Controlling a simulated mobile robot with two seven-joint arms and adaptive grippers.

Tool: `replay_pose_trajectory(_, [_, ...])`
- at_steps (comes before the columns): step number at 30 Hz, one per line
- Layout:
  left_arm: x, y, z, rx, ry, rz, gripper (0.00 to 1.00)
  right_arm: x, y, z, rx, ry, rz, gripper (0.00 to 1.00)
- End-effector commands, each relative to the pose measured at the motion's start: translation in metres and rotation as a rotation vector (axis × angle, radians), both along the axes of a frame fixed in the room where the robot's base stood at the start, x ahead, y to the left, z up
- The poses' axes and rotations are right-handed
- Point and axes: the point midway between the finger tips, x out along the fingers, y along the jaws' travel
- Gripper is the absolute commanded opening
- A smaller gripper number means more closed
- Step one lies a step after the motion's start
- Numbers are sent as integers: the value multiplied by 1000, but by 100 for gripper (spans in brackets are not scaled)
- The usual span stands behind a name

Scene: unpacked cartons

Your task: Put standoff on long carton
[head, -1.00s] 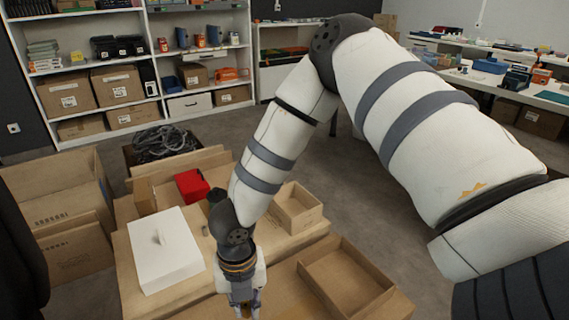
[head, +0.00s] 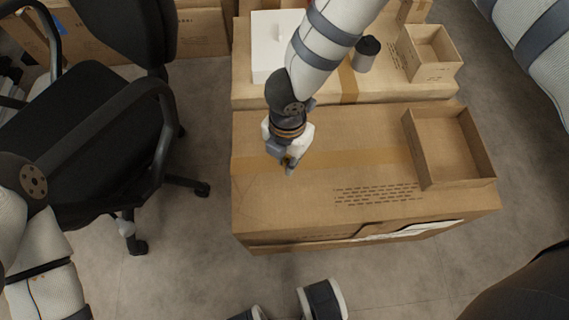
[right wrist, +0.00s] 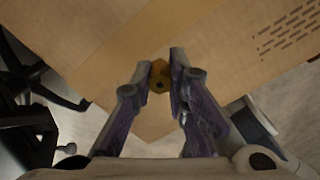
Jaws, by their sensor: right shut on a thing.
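The long carton (head: 300,205) is a closed brown box with a tape strip and printed lines on its top. My right gripper (head: 289,168) reaches down over the left part of its top in the head view. In the right wrist view its fingers (right wrist: 161,72) are shut on the standoff (right wrist: 158,77), a small brass hexagonal piece with a dark hole in its end. The carton's top shows behind it; I cannot tell whether the standoff touches it. My left arm shows at the lower left, but its gripper is out of view.
An open shallow box (head: 464,181) stands on the right end of the long carton. Behind are another carton (head: 310,94), a white box (head: 266,62), a dark cylinder (head: 367,50) and a small open box (head: 440,71). A black office chair (head: 100,110) stands left. The carton's middle is clear.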

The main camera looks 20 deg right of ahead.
Motion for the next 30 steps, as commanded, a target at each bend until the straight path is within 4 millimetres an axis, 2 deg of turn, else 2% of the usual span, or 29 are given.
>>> replay_pose_trajectory(2, [-1,0,-3,0,4,0,40,-1,7,-10,1,2,1,0])
replay_pose_trajectory(6, [-4,0,-8,0,13,0,40,-1,7,-37,0,4,0,0])
replay_pose_trajectory(17, [-4,0,-8,0,13,0,40,0,7,-42,1,1,1,0])
replay_pose_trajectory(18, [-4,0,-8,0,13,0,40,0,7,-41,1,-1,1,23])
replay_pose_trajectory(20, [-4,0,-8,0,13,0,40,0,6,-41,1,-1,1,34])
replay_pose_trajectory(28, [-4,0,-8,0,12,0,40,0,6,-40,1,-1,0,34])
replay_pose_trajectory(30, [-3,0,-6,0,10,0,40,1,6,-34,0,-2,0,34])
